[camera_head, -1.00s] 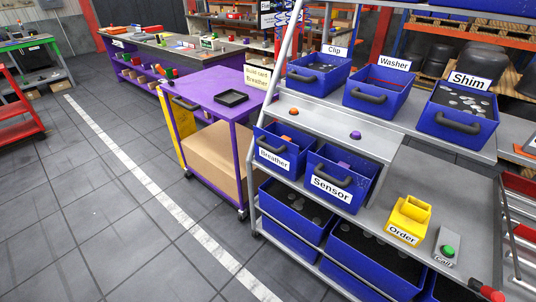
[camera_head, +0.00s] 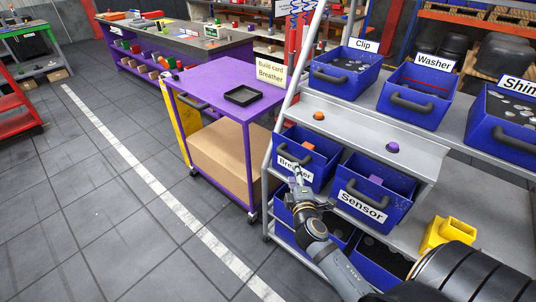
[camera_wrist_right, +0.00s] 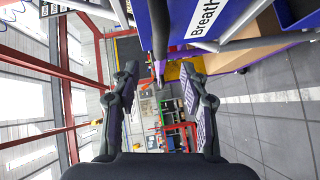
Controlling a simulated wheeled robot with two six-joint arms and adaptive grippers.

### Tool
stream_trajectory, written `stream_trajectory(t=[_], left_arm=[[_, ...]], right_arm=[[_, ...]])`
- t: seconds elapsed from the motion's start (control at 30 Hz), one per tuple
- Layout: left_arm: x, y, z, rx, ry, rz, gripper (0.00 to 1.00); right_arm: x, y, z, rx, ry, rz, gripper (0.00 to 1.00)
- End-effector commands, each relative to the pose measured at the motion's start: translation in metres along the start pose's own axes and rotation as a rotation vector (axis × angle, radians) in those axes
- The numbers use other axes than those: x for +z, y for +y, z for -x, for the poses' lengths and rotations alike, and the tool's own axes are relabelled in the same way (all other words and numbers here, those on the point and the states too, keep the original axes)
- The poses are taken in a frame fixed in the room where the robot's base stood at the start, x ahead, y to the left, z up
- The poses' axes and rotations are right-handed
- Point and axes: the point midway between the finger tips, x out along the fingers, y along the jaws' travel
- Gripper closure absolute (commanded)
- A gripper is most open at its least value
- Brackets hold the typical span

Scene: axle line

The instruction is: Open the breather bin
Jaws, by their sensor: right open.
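The blue breather bin (camera_head: 323,163) sits in the lower row of the rack, left of the sensor bin (camera_head: 378,188), with an orange piece (camera_head: 307,146) inside. My right gripper (camera_head: 297,176) is at its front and covers part of its label. In the right wrist view the bin's blue front (camera_wrist_right: 183,22) and white label are close at the top. Its dark handle (camera_wrist_right: 160,35) points down toward the space between the open fingers of my right gripper (camera_wrist_right: 158,82). I cannot tell whether they touch it. My left gripper is out of view.
Clip (camera_head: 346,78), washer (camera_head: 414,98) and shim (camera_head: 500,125) bins stand on the shelf above. A yellow order holder (camera_head: 447,233) is at the right. A purple cart (camera_head: 215,88) with a black tray (camera_head: 242,95) stands left of the rack. The floor left of it is clear.

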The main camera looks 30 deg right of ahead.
Motion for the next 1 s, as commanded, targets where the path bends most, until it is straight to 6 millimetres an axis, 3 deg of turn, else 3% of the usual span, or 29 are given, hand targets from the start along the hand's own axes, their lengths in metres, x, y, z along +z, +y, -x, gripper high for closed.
stream_trajectory(t=[0.17, 0.4, 0.6, 1.0], left_arm=[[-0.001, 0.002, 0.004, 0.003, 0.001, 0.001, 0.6], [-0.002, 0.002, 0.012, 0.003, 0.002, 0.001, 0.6], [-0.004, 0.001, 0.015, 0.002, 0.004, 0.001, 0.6], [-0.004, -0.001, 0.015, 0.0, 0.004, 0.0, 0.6]], right_arm=[[-0.001, 0.001, -0.013, -0.001, 0.001, 0.0, 0.55], [-0.001, 0.001, -0.064, -0.001, 0.001, -0.002, 0.55], [0.0, -0.001, -0.096, -0.002, 0.001, -0.002, 0.55], [0.0, -0.002, -0.105, -0.004, 0.001, -0.003, 0.57]])
